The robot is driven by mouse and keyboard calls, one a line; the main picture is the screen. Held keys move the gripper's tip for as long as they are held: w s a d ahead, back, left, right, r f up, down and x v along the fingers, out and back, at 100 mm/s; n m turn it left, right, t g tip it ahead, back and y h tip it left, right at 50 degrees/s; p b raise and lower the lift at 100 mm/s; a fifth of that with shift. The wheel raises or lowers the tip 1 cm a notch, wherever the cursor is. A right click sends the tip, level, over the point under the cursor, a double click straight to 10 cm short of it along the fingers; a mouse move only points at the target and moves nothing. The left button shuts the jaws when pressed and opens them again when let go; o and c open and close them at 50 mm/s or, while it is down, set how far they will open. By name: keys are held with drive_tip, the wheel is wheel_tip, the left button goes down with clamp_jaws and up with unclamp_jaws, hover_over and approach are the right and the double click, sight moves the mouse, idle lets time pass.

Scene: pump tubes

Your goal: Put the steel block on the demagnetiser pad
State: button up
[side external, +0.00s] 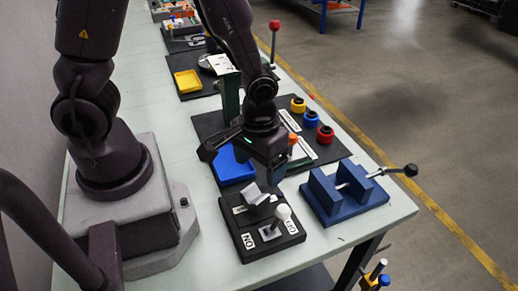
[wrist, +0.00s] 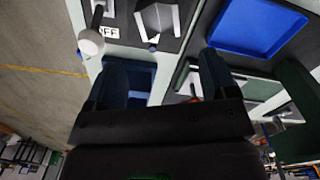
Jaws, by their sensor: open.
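A silver-grey block (side external: 254,193), which looks like the steel block, sits on a black box (side external: 237,233) with ON and OFF labels and a white-knobbed lever (side external: 281,213). It looks angled on the box. The block also shows at the top of the wrist view (wrist: 155,18). My gripper (side external: 271,178) is above and behind the block, fingers pointing down. In the wrist view my gripper (wrist: 163,62) is open, with nothing between its fingers; the block lies beyond the fingertips. I cannot tell which surface is the demagnetiser pad.
A blue tray (side external: 233,166) lies behind the black box. A blue vise (side external: 345,197) stands to its right, near the table edge. Yellow, blue and red ringed parts (side external: 311,118) stand on a dark mat farther back. A yellow tray (side external: 188,81) is beyond.

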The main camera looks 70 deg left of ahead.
drive_tip(key=s+a+r+m+t, duration=0.2)
drive_tip(key=r, duration=0.9)
drive_tip(key=s+a+r+m+t, duration=0.2)
drive_tip(key=s+r+t, duration=0.1)
drive_tip(key=r, duration=0.8)
drive_tip(key=shift+s+a+r+m+t, duration=0.25)
drive_tip(key=shift+a+r+m+t, duration=0.05)
drive_tip(key=shift+a+r, duration=0.1)
